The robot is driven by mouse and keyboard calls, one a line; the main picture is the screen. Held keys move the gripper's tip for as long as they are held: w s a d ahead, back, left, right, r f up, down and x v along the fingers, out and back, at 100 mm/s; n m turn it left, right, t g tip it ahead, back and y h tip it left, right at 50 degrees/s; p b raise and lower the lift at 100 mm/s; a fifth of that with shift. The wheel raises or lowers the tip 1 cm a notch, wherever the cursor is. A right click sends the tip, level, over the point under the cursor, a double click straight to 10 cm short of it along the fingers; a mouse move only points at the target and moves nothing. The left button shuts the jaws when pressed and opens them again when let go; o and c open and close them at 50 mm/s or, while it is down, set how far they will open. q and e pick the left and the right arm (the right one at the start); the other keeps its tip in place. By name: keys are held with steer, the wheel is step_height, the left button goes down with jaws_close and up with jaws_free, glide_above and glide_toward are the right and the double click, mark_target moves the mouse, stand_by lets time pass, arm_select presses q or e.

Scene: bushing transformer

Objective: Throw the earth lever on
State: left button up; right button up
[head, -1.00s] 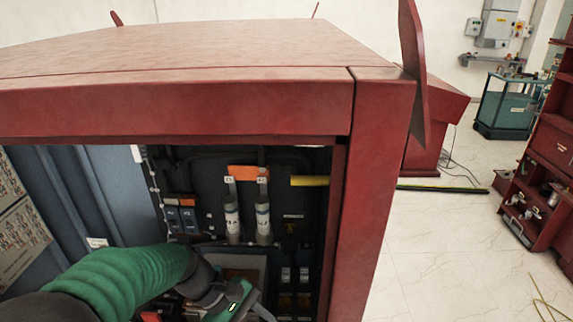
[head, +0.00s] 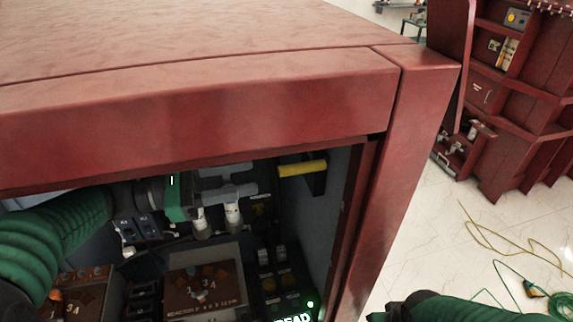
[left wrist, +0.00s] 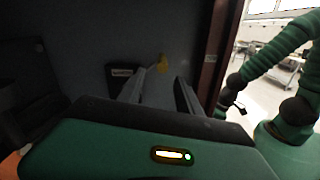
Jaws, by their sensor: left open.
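A lever with a yellow handle (head: 303,168) sticks out inside the red cabinet, near its right inner wall. My left gripper (head: 254,178) is inside the cabinet, left of the handle, with its two grey fingers pointing right towards it. The fingers are apart and empty, with a gap between their tips and the handle. In the left wrist view a small yellow part (left wrist: 162,64) shows beyond the spread fingers; I cannot tell if it is the lever. Only green links of my right arm show, at the bottom right; its gripper is out of view.
The red cabinet's top edge (head: 200,105) and right post (head: 400,180) frame the opening. Below my left gripper are a brown dial panel (head: 203,290), small switches and a lit green sign (head: 295,317). Cables (head: 530,290) lie on the pale floor at right.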

mark_target(288, 170)
arm_select(q)
steer(key=x, duration=0.7)
steer(key=p+x, duration=0.1)
steer(key=x, duration=0.2)
steer(key=shift+s+d, duration=0.25)
steer(key=shift+w+d, duration=0.1)
steer(key=shift+d, duration=0.3)
steer(key=shift+a, duration=0.7)
steer(key=shift+c, duration=0.5)
steer(key=shift+a, duration=0.25)
steer(key=shift+c, duration=1.1)
steer(key=shift+a, duration=0.15)
steer(key=shift+c, duration=2.6)
steer(key=shift+d+r, duration=0.1)
steer(key=shift+d, duration=0.2)
jaws_close()
arm_select(e)
steer(key=shift+d+r, duration=0.15)
steer(key=shift+r, duration=0.6)
